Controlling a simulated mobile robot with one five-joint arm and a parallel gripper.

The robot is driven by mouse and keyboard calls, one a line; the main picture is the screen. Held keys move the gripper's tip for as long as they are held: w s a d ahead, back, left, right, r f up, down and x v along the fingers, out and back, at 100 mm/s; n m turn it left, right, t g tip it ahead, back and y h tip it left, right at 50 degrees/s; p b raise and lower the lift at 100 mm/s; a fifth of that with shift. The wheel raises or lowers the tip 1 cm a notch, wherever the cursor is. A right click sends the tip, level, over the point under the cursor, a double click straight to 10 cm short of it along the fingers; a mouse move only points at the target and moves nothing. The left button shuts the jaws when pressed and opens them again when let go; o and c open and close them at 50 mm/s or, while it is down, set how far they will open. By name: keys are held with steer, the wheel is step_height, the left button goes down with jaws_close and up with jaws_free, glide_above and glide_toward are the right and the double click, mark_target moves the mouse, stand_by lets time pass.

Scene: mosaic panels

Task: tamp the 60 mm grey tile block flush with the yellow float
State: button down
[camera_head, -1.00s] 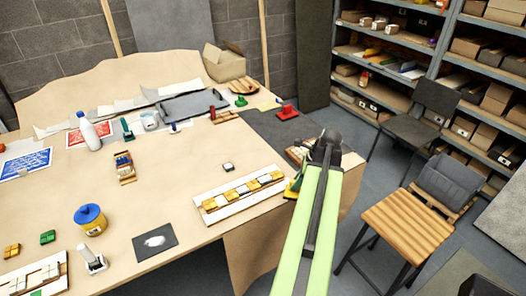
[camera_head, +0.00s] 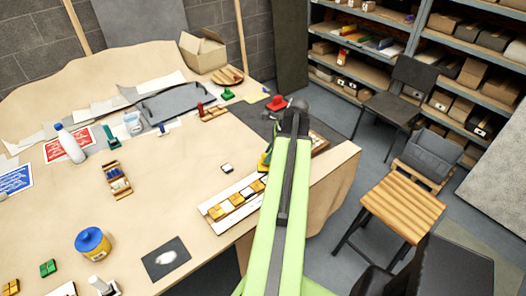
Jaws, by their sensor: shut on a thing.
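A mosaic panel (camera_head: 214,212), a pale board with a row of yellow and white tiles, lies near the table's front edge, its right end hidden by my arm. The yellow float (camera_head: 263,166) shows as a small yellow and green shape just left of my arm, by the panel's right end. My gripper (camera_head: 267,154) is shut on it, mostly hidden behind the arm. A small block with a pale top and dark sides (camera_head: 227,168) lies on the table behind the panel. I cannot tell whether it is the 60 mm grey tile block; no other clearly grey block shows.
A red-handled tool (camera_head: 277,102) lies behind my arm. A wooden stool (camera_head: 402,211) stands right of the table.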

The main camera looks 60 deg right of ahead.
steer(key=f+b, duration=0.5)
steer(key=f, duration=0.1)
steer(key=shift+w+b, duration=0.2)
steer(key=shift+b, duration=0.15)
steer(key=shift+s+a+f+b, duration=0.1)
steer(key=shift+f+b, duration=0.6)
steer(key=shift+f, duration=0.05)
stand_by(1.7)
step_height(320, 180, up, 7)
steer(key=p, duration=0.7)
steer(key=shift+r, duration=0.15)
